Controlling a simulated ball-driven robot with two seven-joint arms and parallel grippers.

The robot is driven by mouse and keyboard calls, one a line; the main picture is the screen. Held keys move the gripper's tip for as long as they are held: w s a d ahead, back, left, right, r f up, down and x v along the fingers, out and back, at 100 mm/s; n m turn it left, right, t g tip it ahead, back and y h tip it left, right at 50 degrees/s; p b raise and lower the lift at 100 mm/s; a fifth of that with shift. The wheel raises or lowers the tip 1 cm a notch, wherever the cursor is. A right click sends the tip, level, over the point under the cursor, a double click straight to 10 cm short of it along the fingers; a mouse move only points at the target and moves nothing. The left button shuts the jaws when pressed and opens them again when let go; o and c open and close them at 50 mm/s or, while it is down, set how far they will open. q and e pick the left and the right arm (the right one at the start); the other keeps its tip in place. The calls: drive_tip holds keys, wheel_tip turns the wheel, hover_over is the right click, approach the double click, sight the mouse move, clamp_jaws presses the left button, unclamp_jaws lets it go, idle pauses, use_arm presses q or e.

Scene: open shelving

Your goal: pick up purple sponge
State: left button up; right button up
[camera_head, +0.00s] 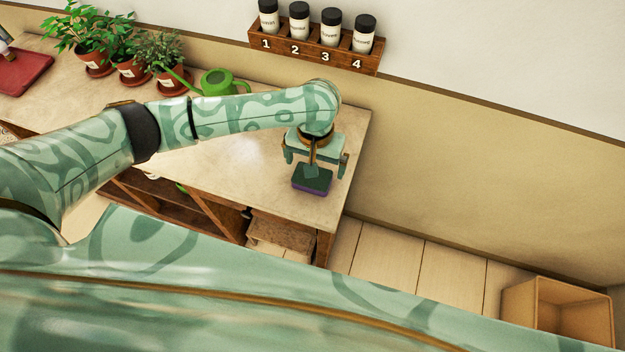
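The purple sponge (312,192) is a small block with a dark green top and a purple lower edge. It is at the right end of the wooden worktable (235,150), near the front edge. My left gripper (313,172) reaches over the table from the left and is directly above the sponge, pointing down. Its middle part overlaps the top of the sponge in this view, and side parts hang to the left and right. I cannot tell whether it touches the sponge or how far its fingers are apart. My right gripper is not in view.
Potted plants (130,70) and a green watering can (220,82) stand at the back of the table. A rack (315,50) of numbered jars is on the wall. A wooden box (558,312) is on the floor at right. Floor beside the table is clear.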

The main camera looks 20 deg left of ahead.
use_arm(q)
drive_tip(key=f+b, duration=0.1)
drive_tip(key=f, duration=0.1)
drive_tip(key=f+b, duration=0.2)
drive_tip(key=f, duration=0.1)
drive_tip(key=shift+s+a+f, duration=0.25)
drive_tip(key=shift+s+f, duration=0.1)
drive_tip(key=shift+r, duration=0.15)
drive_tip(key=c, duration=0.9)
drive_tip(key=shift+r, duration=0.15)
drive_tip(key=shift+r+p, duration=0.35)
drive_tip(key=shift+p, duration=0.05)
wheel_tip(320, 180, up, 2)
drive_tip(key=shift+r+p, duration=0.2)
drive_tip(key=shift+p, duration=0.4)
drive_tip(key=s+a+r+p, duration=0.1)
drive_tip(key=s+r+p, duration=0.1)
drive_tip(key=s+r, duration=0.1)
drive_tip(key=s+a+r+p, duration=0.1)
drive_tip(key=s+r+p, duration=0.2)
drive_tip(key=s, duration=0.3)
drive_tip(key=s+a+r+p, duration=0.1)
drive_tip(key=s+r+p, duration=0.1)
drive_tip(key=s+r, duration=0.1)
drive_tip(key=shift+s+a+r, duration=0.15)
drive_tip(key=shift+s+r, duration=0.15)
drive_tip(key=shift+s, duration=0.5)
